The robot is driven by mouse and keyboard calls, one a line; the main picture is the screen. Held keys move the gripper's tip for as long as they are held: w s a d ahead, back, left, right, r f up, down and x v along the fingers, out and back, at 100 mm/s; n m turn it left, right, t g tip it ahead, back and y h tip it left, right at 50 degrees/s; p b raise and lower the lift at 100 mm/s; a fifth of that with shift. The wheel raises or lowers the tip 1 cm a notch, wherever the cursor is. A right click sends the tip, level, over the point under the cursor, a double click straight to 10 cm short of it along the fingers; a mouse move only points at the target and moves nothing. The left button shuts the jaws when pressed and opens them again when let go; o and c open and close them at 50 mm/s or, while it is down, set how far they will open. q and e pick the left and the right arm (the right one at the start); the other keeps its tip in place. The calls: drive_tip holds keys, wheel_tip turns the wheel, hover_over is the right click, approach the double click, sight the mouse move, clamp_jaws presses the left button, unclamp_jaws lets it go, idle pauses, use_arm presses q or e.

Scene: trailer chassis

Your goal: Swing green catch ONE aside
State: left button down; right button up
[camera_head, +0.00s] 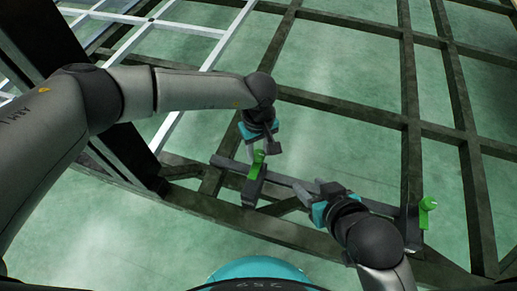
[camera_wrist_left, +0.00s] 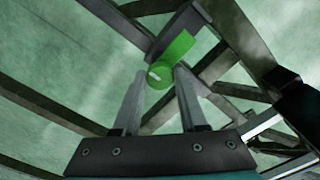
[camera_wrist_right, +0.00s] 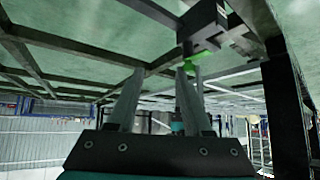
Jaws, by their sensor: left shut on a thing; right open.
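A green catch (camera_head: 257,163) stands on a dark bracket of the chassis, in the middle of the head view. My left gripper (camera_head: 268,148) is shut on this catch from above; in the left wrist view the catch (camera_wrist_left: 173,58) shows at the fingertips. A second green catch (camera_head: 427,208) stands on the right end of the frame, apart from both grippers. I cannot tell any number marks on the catches. My right gripper (camera_head: 325,187) is open and empty beside the dark crossbar, pointing left. A green part (camera_wrist_right: 187,68) shows past its fingers in the right wrist view.
A dark crossbar (camera_head: 232,164) runs between the two catches. Dark chassis beams (camera_head: 408,100) cross the area, with open gaps to the green floor (camera_head: 335,60). A pale lattice frame (camera_head: 190,27) lies at upper left. A thick dark beam stands behind my left arm.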

use_arm(q)
drive_tip(key=shift+m+b, duration=0.55)
drive_tip(key=shift+m, duration=0.15)
drive_tip(key=shift+m+b, duration=0.45)
drive_tip(key=shift+m, duration=0.25)
drive_tip(key=shift+m+b, duration=0.65)
drive_tip(key=shift+m, duration=0.55)
drive_tip(key=m+b, duration=0.1)
drive_tip(key=m, duration=0.1)
drive_tip(key=shift+m, duration=2.1)
drive_tip(key=m, duration=0.6)
use_arm(e)
drive_tip(key=a+r+t+y, duration=0.3)
drive_tip(key=a+t, duration=0.3)
drive_tip(key=t, duration=0.1)
drive_tip(key=shift+w+a+r+m+t+y, duration=0.25)
drive_tip(key=shift+m+t+y, duration=0.05)
drive_tip(key=shift+m+y, duration=0.1)
use_arm(q)
drive_tip(key=shift+m, duration=0.4)
